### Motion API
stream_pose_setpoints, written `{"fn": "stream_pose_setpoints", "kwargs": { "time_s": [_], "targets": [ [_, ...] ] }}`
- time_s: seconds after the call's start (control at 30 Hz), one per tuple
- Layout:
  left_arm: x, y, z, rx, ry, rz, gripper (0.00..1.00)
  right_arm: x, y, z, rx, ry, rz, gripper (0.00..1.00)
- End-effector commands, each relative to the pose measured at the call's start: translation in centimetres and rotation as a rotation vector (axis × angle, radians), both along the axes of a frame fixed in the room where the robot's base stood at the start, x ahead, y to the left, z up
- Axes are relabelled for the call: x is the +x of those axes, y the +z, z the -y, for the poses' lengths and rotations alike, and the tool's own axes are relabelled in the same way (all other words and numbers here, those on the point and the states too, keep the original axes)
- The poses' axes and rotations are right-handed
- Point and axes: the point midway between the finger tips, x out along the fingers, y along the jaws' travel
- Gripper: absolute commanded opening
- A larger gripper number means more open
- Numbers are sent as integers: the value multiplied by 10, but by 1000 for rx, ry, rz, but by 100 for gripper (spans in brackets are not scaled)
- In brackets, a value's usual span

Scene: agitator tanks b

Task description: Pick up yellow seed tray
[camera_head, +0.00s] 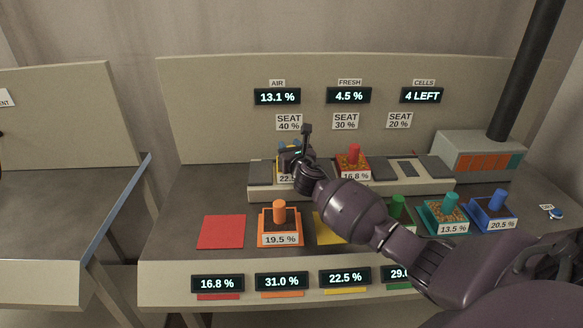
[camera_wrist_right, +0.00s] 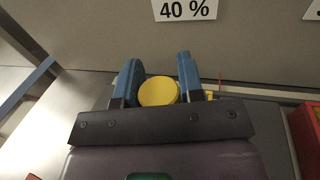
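The yellow seed tray (camera_head: 285,179) sits at the left end of the raised shelf, below the SEAT 40 % sign, mostly hidden behind my right gripper (camera_head: 291,160). Part of its label, starting with 22, shows. In the right wrist view its round yellow knob (camera_wrist_right: 158,91) fills the gap between the blue fingers of the right gripper, which appear to touch it on both sides. I see no clear gap under the tray. My left gripper is not in view.
A red tray (camera_head: 353,162) stands right of it on the shelf (camera_head: 400,189). An orange tray (camera_head: 280,224), a green knob (camera_head: 398,205), a teal tray (camera_head: 447,217) and a blue tray (camera_head: 493,214) stand in front. The red pad (camera_head: 221,232) is bare; a yellow pad (camera_head: 328,229) is partly hidden by my arm.

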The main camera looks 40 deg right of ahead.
Motion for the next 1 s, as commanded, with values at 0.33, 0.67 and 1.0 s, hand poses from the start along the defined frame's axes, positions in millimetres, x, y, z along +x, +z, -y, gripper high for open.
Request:
{"fn": "stream_pose_setpoints", "kwargs": {
  "time_s": [0.33, 0.67, 1.0],
  "targets": [
    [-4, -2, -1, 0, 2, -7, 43, 0, 1, 0, 0, 0, 1, 0],
    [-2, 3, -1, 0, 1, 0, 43, 0, 11, 0, -3, 0, 4, 0],
    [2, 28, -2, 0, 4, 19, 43, 0, 86, 1, -5, 2, 10, 0]
  ]
}}
